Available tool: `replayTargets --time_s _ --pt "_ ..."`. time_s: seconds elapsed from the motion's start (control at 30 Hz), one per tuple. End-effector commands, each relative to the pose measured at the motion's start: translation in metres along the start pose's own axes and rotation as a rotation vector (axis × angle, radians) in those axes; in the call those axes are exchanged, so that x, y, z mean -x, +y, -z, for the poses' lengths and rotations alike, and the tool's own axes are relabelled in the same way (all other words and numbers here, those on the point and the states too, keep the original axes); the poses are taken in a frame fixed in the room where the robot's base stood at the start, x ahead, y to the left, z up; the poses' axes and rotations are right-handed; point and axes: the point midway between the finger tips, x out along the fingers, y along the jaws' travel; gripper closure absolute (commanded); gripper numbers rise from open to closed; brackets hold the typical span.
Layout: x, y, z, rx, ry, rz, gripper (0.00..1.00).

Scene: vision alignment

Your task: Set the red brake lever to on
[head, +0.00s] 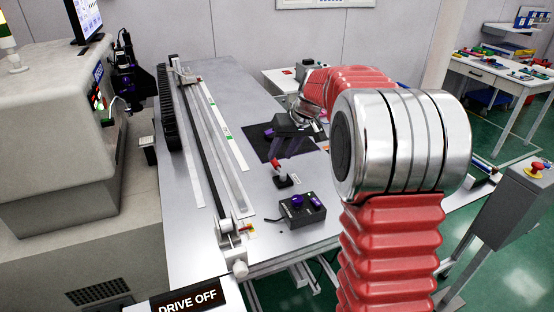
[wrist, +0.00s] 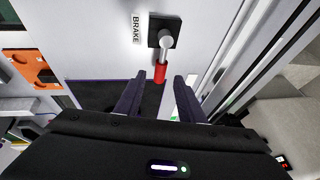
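The brake lever (head: 277,166) has a red grip and a metal shaft on a small dark base, standing on the grey table in the head view. In the wrist view the lever (wrist: 160,70) is at upper centre, with its red grip pointing toward my gripper. A white BRAKE label (wrist: 137,28) lies left of its base. My gripper (head: 286,146) is just behind the lever in the head view. In the wrist view my gripper (wrist: 158,82) is open, and the red grip's end appears between the two dark purple fingertips. I cannot tell its depth; no contact shows.
A black box with purple knobs (head: 303,208) sits on the table in front of the lever. A long linear rail (head: 207,140) runs along the left. A dark mat (head: 260,146) lies under my gripper. A DRIVE OFF sign (head: 187,298) is at the front edge.

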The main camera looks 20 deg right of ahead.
Motion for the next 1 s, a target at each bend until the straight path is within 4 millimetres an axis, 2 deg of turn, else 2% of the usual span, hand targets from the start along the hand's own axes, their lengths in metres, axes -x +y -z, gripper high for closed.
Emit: replayTargets --time_s 0.1,0.3,0.63,1.0 --pt "-0.019 0.000 -0.001 -0.001 -0.003 0.001 0.64" --pt "-0.036 0.000 -0.001 0.000 -0.001 0.001 0.64" --pt "-0.039 0.000 0.000 0.000 0.000 0.000 0.64" --pt "-0.039 0.000 0.000 0.000 0.000 0.000 0.90"
